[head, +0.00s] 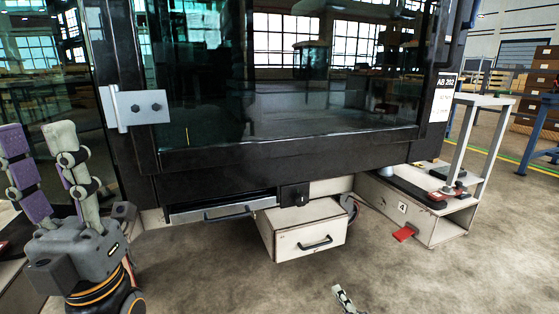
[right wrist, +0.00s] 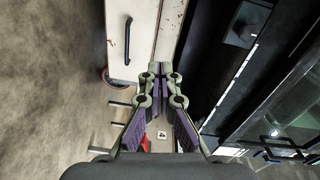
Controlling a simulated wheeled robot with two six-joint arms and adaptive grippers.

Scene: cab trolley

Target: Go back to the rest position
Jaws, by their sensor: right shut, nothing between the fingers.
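My left gripper (head: 42,142) stands upright at the left edge of the head view, its two grey and purple fingers spread apart with nothing between them. It is in front of the left side of the black glass-fronted cab (head: 290,148). My right gripper (right wrist: 159,70) shows in the right wrist view with its fingertips pressed together and nothing held. What looks like its tip (head: 345,298) shows at the bottom of the head view, over the floor and clear of the cab; the rest of it is out of that view.
A white drawer box (head: 303,233) with a black handle is under the cab. A flat grey drawer (head: 222,210) is left of it. A white trolley step (head: 436,225) with a red pedal (head: 404,232) stands at the right. The concrete floor in front is clear.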

